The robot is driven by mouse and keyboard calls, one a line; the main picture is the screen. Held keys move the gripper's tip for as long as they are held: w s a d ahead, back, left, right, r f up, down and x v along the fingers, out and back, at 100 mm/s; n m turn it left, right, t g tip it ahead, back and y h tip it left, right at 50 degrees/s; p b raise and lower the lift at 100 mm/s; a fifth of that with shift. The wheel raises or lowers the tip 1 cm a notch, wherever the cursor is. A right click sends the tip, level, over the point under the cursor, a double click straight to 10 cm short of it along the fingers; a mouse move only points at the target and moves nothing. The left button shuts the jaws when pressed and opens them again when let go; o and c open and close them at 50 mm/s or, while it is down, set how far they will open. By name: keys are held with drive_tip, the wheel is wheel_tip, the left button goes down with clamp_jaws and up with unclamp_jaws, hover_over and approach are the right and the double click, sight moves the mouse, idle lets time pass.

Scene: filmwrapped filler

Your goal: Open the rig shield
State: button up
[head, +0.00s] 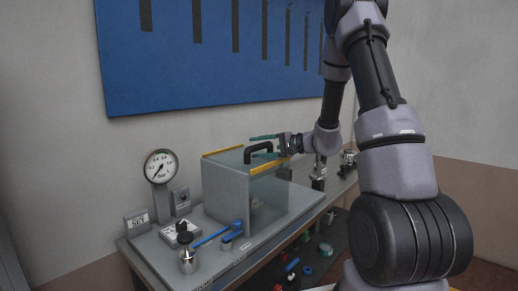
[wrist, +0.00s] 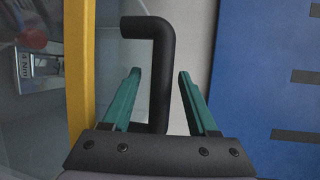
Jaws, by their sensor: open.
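The rig shield (head: 226,187) is a clear, greyish box cover with yellow top edges, standing on the grey bench in the head view. A black bent handle (head: 248,153) rises at its top. In the wrist view the handle (wrist: 160,60) stands beside the shield's yellow edge (wrist: 78,70). My gripper (head: 262,146) is at the top of the shield with its teal fingers apart. In the wrist view my gripper (wrist: 159,74) is open with the handle's bar between the fingers, and a gap shows on the right. Contact on the left is hard to tell. The shield looks closed.
A blue-handled lever (head: 212,237), a knob box (head: 181,233) and a metal cylinder (head: 188,260) are at the front left. A blue panel (head: 210,60) hangs on the wall. Several small items lie under the bench.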

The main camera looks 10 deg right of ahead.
drive_tip(key=shift+c, duration=0.3)
clamp_jaws()
idle(1.1)
